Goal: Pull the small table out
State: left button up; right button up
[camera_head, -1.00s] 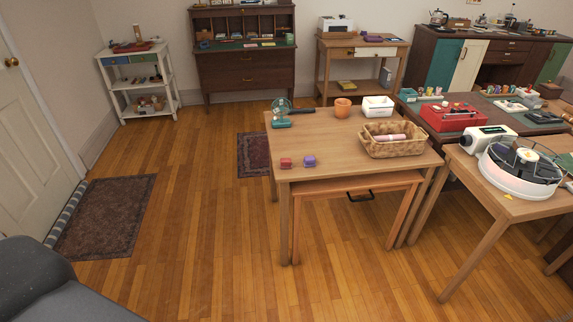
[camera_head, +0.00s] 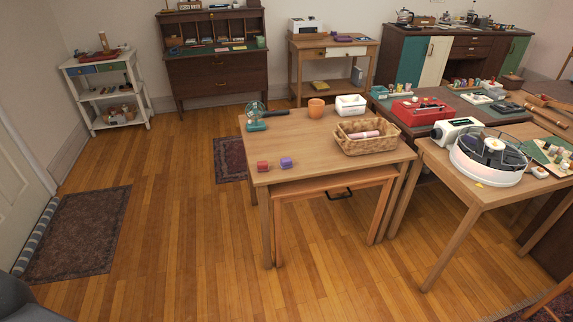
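The small wooden table (camera_head: 310,189) is nested under a larger wooden table (camera_head: 300,145) in the middle of the head view. No gripper is in view. A dark grey part of my own body shows at the lower left corner, well apart from the tables.
The larger table bears a wicker basket (camera_head: 366,144), a green fan (camera_head: 256,125), an orange pot (camera_head: 316,108), a white bin (camera_head: 350,104) and red and purple blocks. Another table (camera_head: 455,180) stands close on the right. The floor (camera_head: 190,250) in front and left is clear, with a rug (camera_head: 80,235) farther left.

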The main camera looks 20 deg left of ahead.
aim_at(339, 184)
jog(key=i+l+u, duration=0.1)
jog(key=i+l, duration=0.25)
jog(key=i+l+u, duration=0.15)
jog(key=i+l, duration=0.2)
jog(key=l, duration=0.15)
jog(key=i+l+u, duration=0.1)
jog(key=i+l, duration=0.25)
jog(key=l, duration=0.15)
jog(key=i+l+u, duration=0.1)
jog(key=i+l, duration=0.2)
jog(key=l, duration=0.2)
